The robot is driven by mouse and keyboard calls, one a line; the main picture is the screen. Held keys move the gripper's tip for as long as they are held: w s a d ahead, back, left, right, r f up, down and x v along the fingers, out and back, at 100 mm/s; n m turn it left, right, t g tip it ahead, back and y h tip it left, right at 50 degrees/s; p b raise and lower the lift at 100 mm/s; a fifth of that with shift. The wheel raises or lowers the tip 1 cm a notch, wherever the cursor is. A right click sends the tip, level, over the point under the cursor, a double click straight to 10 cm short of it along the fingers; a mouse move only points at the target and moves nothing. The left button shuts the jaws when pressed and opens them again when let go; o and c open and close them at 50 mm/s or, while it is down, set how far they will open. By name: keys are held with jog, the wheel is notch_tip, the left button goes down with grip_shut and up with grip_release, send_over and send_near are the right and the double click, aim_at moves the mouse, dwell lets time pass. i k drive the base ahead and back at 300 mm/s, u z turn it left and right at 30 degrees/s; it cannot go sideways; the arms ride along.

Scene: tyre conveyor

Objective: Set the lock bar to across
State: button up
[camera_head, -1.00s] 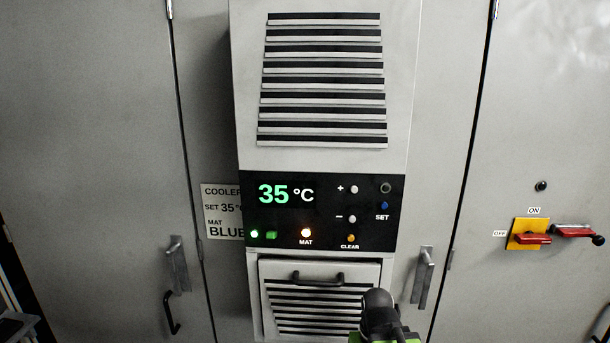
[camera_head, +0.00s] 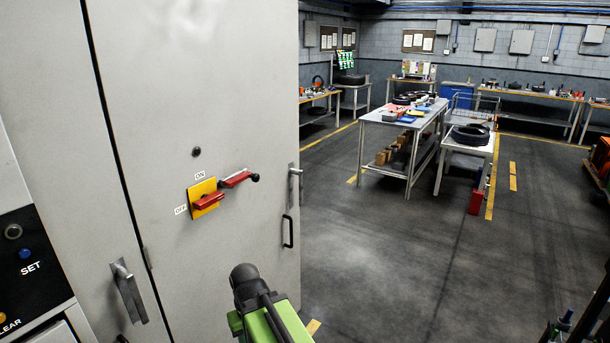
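A red bar with a black ball end (camera_head: 236,180) is mounted on the grey cabinet door; it looks like the lock bar. It lies roughly level, sloping slightly in the picture, with the ball at its right end. Just left of and below it is a yellow switch plate (camera_head: 194,190) with a red handle (camera_head: 209,201), also lying roughly level and pointing towards the OFF label. The ON label is above the plate. A green and black part of my arm shows at the bottom, below and right of the switch and apart from it. My gripper's fingers do not show.
The cabinet door (camera_head: 160,100) has a black handle (camera_head: 288,231) near its right edge. A control panel (camera_head: 22,245) is at the left edge. Open floor (camera_head: 370,270) lies to the right, with a metal table (camera_head: 388,117) and a tyre stand (camera_head: 470,150) farther back.

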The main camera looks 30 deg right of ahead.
aim_at(243, 180)
jog(key=z, duration=0.6)
jog(key=k, duration=0.9)
jog(key=z, duration=0.5)
jog(key=k, duration=0.5)
jog(key=u, duration=0.55)
jog(key=i, duration=1.15)
jog(key=u, duration=0.85)
jog(key=i, duration=0.6)
jog(key=u, duration=0.2)
